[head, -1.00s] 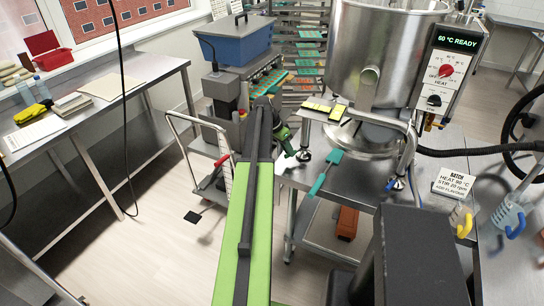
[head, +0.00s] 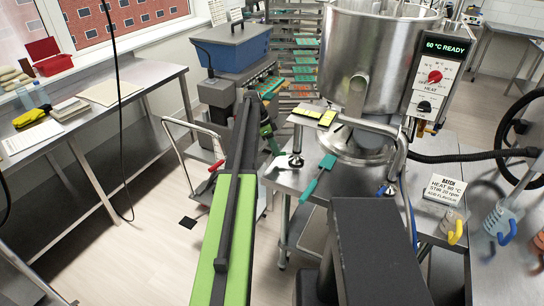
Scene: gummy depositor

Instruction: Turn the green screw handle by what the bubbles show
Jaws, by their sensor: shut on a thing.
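Two yellow bubble levels (head: 318,116) lie on the steel table at the foot of the big steel kettle (head: 372,65); the bubbles inside are too small to read. My gripper (head: 273,145) is small in the head view, at the far end of my green and black arm, by the table's left corner. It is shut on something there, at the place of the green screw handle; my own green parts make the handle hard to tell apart. A round levelling foot (head: 296,161) shows just right of my gripper.
A teal spatula (head: 318,178) lies over the table's front edge. A control box (head: 432,80) reads "60 °C READY". A batch card (head: 444,190) stands at the right. A trolley (head: 200,165) is left of my arm.

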